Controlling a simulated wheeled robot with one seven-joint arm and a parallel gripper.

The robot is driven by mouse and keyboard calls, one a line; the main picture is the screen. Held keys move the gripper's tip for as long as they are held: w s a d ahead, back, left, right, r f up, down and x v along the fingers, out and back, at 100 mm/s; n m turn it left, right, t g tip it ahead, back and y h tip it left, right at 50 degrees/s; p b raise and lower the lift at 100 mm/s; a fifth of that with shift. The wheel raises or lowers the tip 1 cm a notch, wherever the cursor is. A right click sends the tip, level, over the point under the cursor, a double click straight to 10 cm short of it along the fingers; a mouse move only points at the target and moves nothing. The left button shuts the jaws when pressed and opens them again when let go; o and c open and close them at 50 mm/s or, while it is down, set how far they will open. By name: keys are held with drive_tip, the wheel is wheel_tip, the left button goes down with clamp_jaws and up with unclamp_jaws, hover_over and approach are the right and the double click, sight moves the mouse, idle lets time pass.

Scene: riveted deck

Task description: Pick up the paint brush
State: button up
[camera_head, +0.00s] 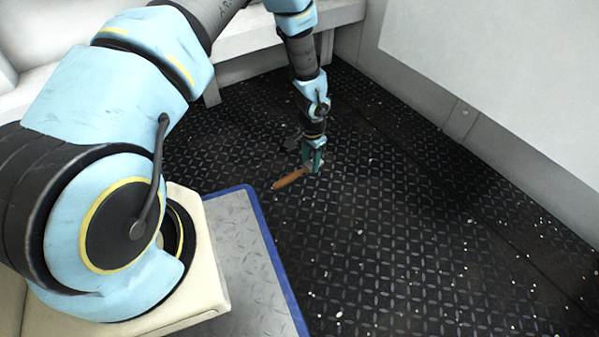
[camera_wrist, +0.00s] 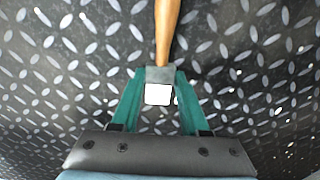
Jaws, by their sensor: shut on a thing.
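The paint brush has an orange-brown wooden handle (camera_head: 290,179) that points down and left from my gripper in the head view. In the wrist view its handle (camera_wrist: 166,30) runs up to the top edge, with a grey metal band and a white end between the fingers. My gripper (camera_head: 314,163), with green fingers, is shut on the brush near the band. The fingers also show in the wrist view (camera_wrist: 159,88). I cannot tell whether the brush touches the deck or is just above it.
The dark riveted deck (camera_head: 400,230) has small white specks and is otherwise clear around the brush. A white bench (camera_head: 250,38) stands behind, and a white wall (camera_head: 490,70) runs along the right. My base with its blue edge is at lower left.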

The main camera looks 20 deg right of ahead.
clamp_jaws()
wheel_tip(320, 180, up, 10)
drive_tip(key=p, duration=0.5)
drive_tip(key=shift+p, duration=0.3)
